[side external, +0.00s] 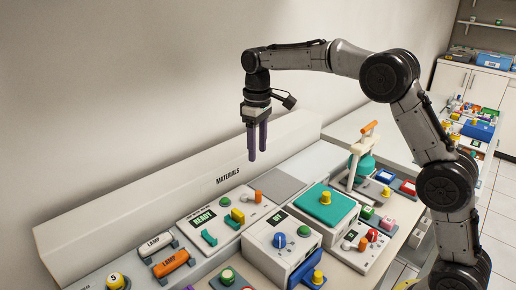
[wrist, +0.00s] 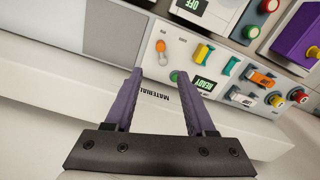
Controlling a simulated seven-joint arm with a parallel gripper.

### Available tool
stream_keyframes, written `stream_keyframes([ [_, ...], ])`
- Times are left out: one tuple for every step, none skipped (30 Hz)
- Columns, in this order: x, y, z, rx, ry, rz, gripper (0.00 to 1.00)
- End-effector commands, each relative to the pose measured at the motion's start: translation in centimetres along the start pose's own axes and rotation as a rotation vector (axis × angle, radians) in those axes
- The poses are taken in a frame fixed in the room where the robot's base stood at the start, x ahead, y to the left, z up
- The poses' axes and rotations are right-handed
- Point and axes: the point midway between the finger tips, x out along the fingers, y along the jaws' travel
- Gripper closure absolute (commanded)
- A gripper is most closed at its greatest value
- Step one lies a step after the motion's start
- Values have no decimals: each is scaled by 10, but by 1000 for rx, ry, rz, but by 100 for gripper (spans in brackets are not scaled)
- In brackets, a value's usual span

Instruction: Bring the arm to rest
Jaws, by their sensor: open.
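My gripper (side external: 257,140) has two purple fingers and points down in the side external view. It hangs in the air above the long white ledge marked MATERIALS (side external: 188,190) and is clear of everything below. In the wrist view my gripper (wrist: 165,86) shows its two fingers well apart with nothing between them. The MATERIALS ledge (wrist: 90,98) runs behind the fingers there. My arm is raised and bent over the bench from the right.
Below stands a panel reading READY (side external: 203,218) with green and yellow levers. A teal block (side external: 318,215) and a white upright lever with an orange handle (side external: 360,150) stand to the right.

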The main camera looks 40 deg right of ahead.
Motion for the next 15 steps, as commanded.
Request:
stream_keyframes([
  [-2, 0, 0, 0, 5, 1, 45],
  [-6, 0, 1, 0, 12, 3, 45],
  [-14, 0, 1, 0, 27, 8, 45],
  [-22, 0, 3, 1, 43, 12, 45],
  [-33, -1, 5, 1, 63, 17, 45],
  [-46, -2, 11, 1, 85, 23, 45],
  [-57, -4, 18, 1, 100, 28, 45],
  [-68, -6, 26, 2, 115, 32, 45],
  [-81, -9, 38, 2, 135, 37, 45],
  [-90, -12, 48, 3, 150, 41, 45],
  [-99, -15, 59, 5, 166, 46, 45],
  [-108, -19, 74, 9, 186, 51, 45],
  [-115, -22, 84, 12, 201, 55, 45],
  [-120, -25, 96, 17, 217, 59, 45],
  [-126, -29, 111, 24, 235, 63, 45],
])
